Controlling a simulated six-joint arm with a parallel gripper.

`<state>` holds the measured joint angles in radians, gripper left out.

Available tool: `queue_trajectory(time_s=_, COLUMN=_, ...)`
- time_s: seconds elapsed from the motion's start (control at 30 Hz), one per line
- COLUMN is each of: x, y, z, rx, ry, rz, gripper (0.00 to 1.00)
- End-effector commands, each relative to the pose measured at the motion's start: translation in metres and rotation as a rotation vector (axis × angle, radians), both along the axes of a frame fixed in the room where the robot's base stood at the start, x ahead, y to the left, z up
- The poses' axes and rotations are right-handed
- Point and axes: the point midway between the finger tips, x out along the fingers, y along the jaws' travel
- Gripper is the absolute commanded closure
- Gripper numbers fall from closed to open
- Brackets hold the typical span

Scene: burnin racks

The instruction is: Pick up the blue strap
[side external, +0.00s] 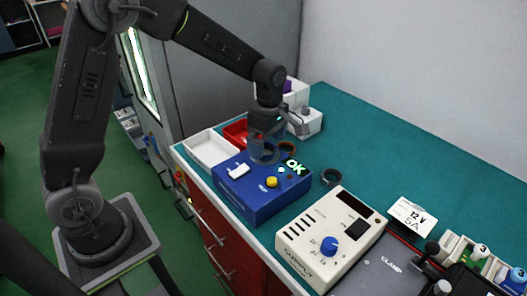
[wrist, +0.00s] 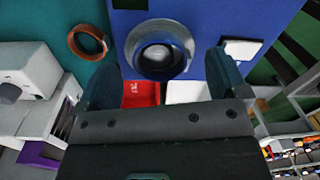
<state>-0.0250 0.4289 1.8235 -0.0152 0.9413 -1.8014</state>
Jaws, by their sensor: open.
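In the side view the blue box (side external: 262,206) stands on the bench with a yellow knob and a lit OK sign. My gripper (side external: 264,146) is over its far end, pointing down, and partly hides the coil there. In the wrist view my gripper (wrist: 162,62) is open, with one finger on each side of the coil. I cannot tell whether the fingers touch it.
A brown ring (wrist: 75,46) lies beside the box; a dark ring (side external: 331,178) lies right of it. A white tray (side external: 203,147) and red tray (side external: 236,131) stand behind. A cream tester (side external: 318,238) stands in front. The teal bench (side external: 400,165) is clear at back right.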

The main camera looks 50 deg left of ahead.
Motion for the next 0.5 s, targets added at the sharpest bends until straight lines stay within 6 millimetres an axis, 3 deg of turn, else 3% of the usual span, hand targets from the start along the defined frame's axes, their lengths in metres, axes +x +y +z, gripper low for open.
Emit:
queue_trajectory(time_s=0.13, x=-0.001, y=0.000, z=-0.016, rx=0.000, ry=0.000, rz=0.000, gripper=0.08)
queue_trajectory(time_s=0.4, x=-0.001, y=0.000, z=-0.018, rx=0.000, ry=-0.001, rz=0.000, gripper=0.08)
queue_trajectory(time_s=0.5, x=-0.001, y=0.000, z=-0.018, rx=0.000, ry=-0.001, rz=0.000, gripper=0.17)
